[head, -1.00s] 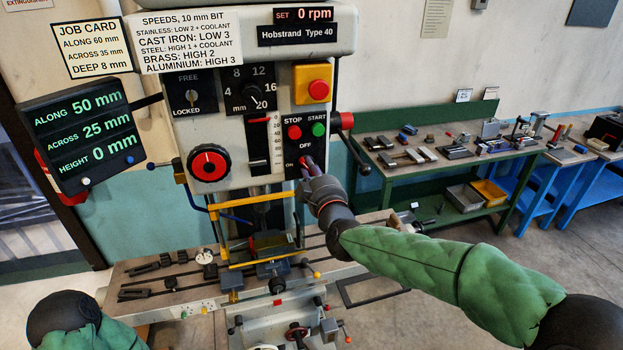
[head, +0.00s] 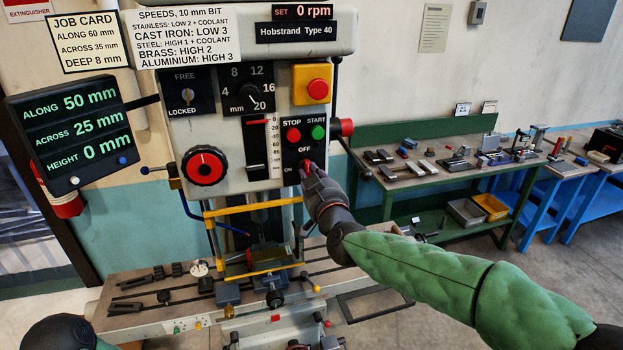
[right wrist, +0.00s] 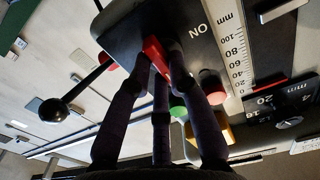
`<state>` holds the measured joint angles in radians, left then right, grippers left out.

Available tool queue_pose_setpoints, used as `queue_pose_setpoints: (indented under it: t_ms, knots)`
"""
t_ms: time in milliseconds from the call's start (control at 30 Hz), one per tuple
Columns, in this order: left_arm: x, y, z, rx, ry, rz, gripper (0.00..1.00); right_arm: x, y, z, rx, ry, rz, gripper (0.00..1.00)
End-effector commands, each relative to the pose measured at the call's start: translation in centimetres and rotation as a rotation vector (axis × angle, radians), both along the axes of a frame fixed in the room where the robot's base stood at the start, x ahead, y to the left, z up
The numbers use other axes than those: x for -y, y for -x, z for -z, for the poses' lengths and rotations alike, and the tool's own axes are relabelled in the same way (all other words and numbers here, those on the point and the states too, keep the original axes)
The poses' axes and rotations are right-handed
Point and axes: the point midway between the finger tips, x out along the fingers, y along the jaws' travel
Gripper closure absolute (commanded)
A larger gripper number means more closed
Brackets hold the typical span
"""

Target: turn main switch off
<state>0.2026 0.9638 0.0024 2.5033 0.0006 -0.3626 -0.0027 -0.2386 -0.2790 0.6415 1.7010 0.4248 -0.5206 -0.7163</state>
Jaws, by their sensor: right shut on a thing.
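The main switch is a red handle (head: 306,163) on the black panel under the STOP and START buttons, with OFF marked above it and ON at its lower left. My right gripper (head: 310,172) is at the switch, its fingers around the red handle. In the right wrist view the fingers (right wrist: 158,62) are shut on the red handle (right wrist: 154,48), with the ON mark beside it. Fingers cover part of the handle, and I cannot tell which mark it points to. My left gripper is out of view.
Close around are the STOP button (head: 293,135), START button (head: 318,132) and a yellow box with a red button (head: 317,90). A black-knobbed lever (right wrist: 54,110) is near the fingers. The machine table (head: 150,318) is below; a green bench (head: 440,170) stands right.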

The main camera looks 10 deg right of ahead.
Motion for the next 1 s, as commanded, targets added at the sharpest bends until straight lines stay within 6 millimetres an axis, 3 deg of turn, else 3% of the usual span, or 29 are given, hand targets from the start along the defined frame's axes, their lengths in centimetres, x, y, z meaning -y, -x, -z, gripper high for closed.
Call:
queue_pose_setpoints:
  t_ms: [467,500,567,1000]
  knots:
    - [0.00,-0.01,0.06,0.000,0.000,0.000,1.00,-0.05,-0.01,0.16,-0.003,-0.012,-0.001,1.00]
    - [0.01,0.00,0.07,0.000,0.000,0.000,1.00,-0.05,-0.01,0.16,-0.003,-0.012,-0.001,0.69]
    - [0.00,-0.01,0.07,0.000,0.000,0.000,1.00,-0.05,-0.01,0.15,-0.003,-0.011,-0.001,0.56]
    - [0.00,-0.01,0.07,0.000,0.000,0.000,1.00,0.00,0.62,0.00,0.000,-0.010,-0.001,0.56]
